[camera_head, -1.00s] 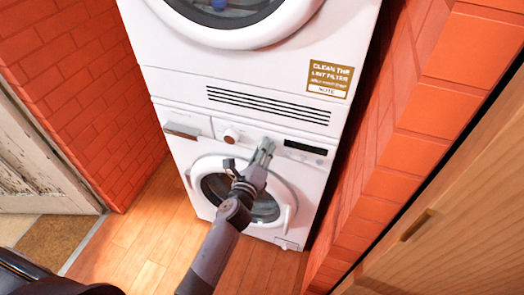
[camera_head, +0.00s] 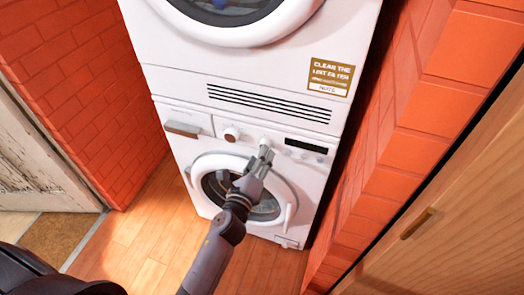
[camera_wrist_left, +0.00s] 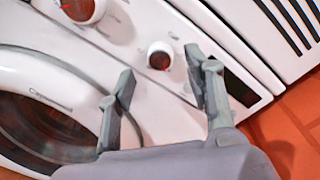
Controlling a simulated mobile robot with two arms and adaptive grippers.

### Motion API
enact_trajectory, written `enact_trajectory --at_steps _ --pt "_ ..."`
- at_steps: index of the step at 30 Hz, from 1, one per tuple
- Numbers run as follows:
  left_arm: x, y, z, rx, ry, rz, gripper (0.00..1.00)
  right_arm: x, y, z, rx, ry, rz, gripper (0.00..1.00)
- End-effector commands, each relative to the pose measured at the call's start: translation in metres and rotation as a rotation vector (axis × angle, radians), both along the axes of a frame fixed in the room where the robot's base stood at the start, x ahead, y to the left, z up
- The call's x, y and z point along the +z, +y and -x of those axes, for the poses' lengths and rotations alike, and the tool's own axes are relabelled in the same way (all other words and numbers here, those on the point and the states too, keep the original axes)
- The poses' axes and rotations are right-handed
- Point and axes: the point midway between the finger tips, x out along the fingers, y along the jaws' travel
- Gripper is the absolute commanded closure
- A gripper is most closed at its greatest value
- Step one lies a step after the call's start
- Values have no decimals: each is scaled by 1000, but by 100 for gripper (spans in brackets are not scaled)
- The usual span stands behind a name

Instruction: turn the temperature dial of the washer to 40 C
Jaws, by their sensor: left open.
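The washer (camera_head: 205,150) is the lower white machine of a stack, with a control panel above its round door. A small white dial (camera_head: 264,142) is on the panel, and it shows in the left wrist view (camera_wrist_left: 160,54) with a reddish face. A larger dial (camera_head: 232,134) is to its left, and its lower part shows in the left wrist view (camera_wrist_left: 84,10). I cannot read any temperature marks. My left gripper (camera_head: 262,157) is open and empty, just below the small dial. In the left wrist view its fingertips (camera_wrist_left: 159,67) straddle that dial with visible gaps. My right gripper is out of view.
A dark display (camera_head: 307,143) and small buttons are right of the small dial. The detergent drawer (camera_head: 183,130) is at the panel's left. The dryer (camera_head: 245,60) stands above. Brick walls (camera_head: 62,75) flank the stack. A wooden door (camera_head: 455,200) is at right.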

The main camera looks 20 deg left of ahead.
Motion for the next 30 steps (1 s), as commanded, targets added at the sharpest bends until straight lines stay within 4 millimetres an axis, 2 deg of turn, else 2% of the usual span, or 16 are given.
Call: enact_trajectory --at_steps 3,9,25,28,30 --pt "0 0 19 1 2 2 53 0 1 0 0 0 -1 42" --pt "2 0 33 0 0 1 53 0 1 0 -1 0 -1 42" --pt "1 0 34 -1 2 3 53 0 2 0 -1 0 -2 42" --pt "-15 -2 36 -2 38 55 53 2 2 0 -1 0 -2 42" --pt "-43 -5 40 0 100 145 53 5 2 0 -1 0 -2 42"
